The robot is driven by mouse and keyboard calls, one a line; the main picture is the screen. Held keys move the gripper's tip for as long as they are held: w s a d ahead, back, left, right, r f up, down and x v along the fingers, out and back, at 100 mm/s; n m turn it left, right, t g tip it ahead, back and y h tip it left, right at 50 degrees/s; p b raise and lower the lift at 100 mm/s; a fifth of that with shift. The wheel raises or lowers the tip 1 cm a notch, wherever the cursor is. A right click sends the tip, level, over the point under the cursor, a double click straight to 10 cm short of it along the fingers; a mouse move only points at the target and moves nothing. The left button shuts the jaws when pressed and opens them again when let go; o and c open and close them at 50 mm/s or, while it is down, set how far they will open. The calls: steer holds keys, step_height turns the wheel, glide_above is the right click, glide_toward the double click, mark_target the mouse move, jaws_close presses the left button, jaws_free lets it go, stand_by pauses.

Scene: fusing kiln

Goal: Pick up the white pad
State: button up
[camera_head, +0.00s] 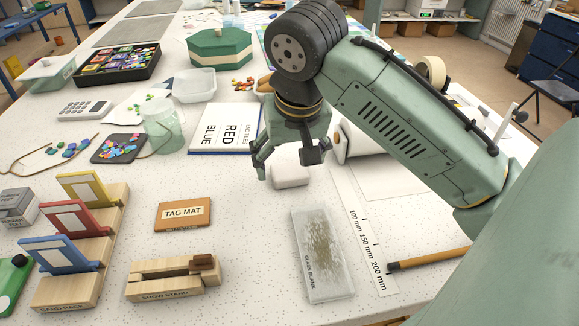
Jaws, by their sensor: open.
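A small white rounded block, which looks like the white pad (290,177), lies flat on the speckled white table, near the middle of the view. My gripper (288,164) points down with its fingers apart. One finger shows to the upper left of the pad and the other at its upper right. The gripper appears to be above or just behind the pad, and I cannot tell the exact height or whether it touches. The far edge of the pad is partly hidden by the gripper.
A white cylinder (357,140) is close on the right. In front are a tag mat (183,214), a wooden show stand (172,279) and a glass blank (322,255). The table around the pad's front is clear.

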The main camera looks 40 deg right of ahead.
mark_target(290, 174)
steer(key=shift+x, duration=1.4)
steer(key=shift+c, duration=0.3)
steer(key=c, duration=1)
